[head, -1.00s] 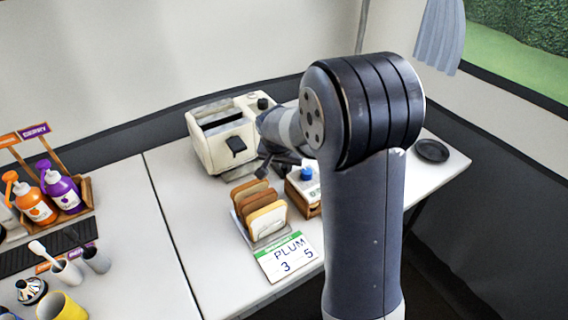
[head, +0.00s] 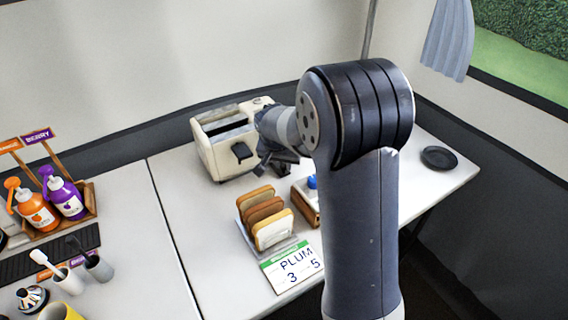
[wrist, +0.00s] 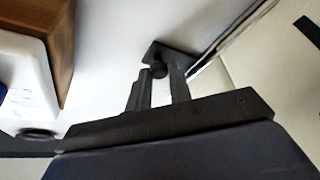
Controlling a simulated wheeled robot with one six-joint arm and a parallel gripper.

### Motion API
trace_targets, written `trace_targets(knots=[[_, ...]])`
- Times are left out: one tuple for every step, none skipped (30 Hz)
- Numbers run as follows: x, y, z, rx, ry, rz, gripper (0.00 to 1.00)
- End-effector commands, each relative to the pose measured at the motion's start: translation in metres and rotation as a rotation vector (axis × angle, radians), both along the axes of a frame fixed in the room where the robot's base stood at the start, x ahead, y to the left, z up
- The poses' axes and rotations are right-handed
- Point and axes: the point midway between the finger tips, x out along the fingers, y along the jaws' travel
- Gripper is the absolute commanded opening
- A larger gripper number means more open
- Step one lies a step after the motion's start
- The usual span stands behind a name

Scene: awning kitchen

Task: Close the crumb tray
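The cream toaster (head: 222,158) stands on the white counter, with a dark lever on its front. In the wrist view its cream side (wrist: 275,65) fills the right. A thin pale and dark strip (wrist: 232,34) runs along its lower edge; I cannot tell if this is the crumb tray. My gripper (head: 272,165) is low beside the toaster's right front corner, partly hidden by my arm. In the wrist view my gripper (wrist: 158,75) points at the counter next to that edge.
A wooden box (head: 306,200) with a blue knob is close right of my gripper. A black disc (head: 438,157) lies farther right. Bottles (head: 66,196) stand left.

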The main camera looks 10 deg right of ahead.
Motion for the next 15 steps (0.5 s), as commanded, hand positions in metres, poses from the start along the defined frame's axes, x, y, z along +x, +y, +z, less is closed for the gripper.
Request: trace_targets(knots=[[0.003, 0.0016, 0.002, 0.002, -0.011, 0.003, 0.23], [0.003, 0.0016, 0.002, 0.002, -0.011, 0.003, 0.25], [0.0028, 0.0015, 0.0019, 0.003, -0.01, 0.003, 0.29], [0.0026, 0.0015, 0.0018, 0.002, -0.01, 0.003, 0.31], [0.0025, 0.0014, 0.0017, 0.002, -0.01, 0.003, 0.34], [0.0023, 0.0012, 0.0017, 0.002, -0.009, 0.002, 0.37], [0.0022, 0.0011, 0.0016, 0.002, -0.009, 0.002, 0.39], [0.002, 0.0011, 0.0015, 0.002, -0.008, 0.002, 0.4], [0.0019, 0.0009, 0.0014, 0.001, -0.007, 0.002, 0.4], [0.0018, 0.0009, 0.0013, 0.001, -0.007, 0.002, 0.4], [0.0016, 0.0008, 0.0013, 0.002, -0.007, 0.002, 0.4], [0.0016, 0.0008, 0.0012, 0.001, -0.006, 0.002, 0.4], [0.0015, 0.0007, 0.0013, 0.001, -0.006, 0.002, 0.4], [0.0014, 0.0007, 0.0015, 0.001, -0.006, 0.002, 0.4], [0.0012, 0.0009, 0.0024, 0.001, -0.006, 0.002, 0.4]])
